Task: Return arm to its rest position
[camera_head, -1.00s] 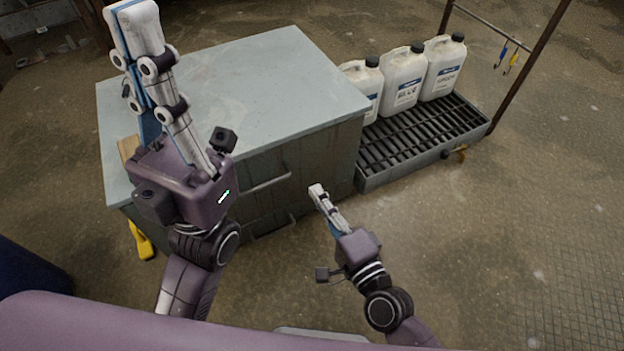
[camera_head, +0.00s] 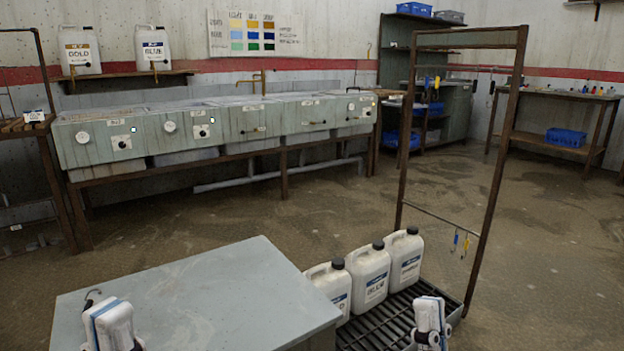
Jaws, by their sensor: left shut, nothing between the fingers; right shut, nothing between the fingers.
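My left gripper (camera_head: 108,324) shows at the bottom left, in front of the grey-topped cabinet (camera_head: 215,290). My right gripper (camera_head: 431,322) shows at the bottom, in front of the black grate rack (camera_head: 375,327). Its fingers are closed and empty.
Several white jugs (camera_head: 369,275) stand on the grate rack. A brown metal frame (camera_head: 494,175) with a rail (camera_head: 432,215) rises behind it. Grey tanks (camera_head: 215,128) line the back wall. A wooden table (camera_head: 562,122) stands at the far right. The floor between is clear.

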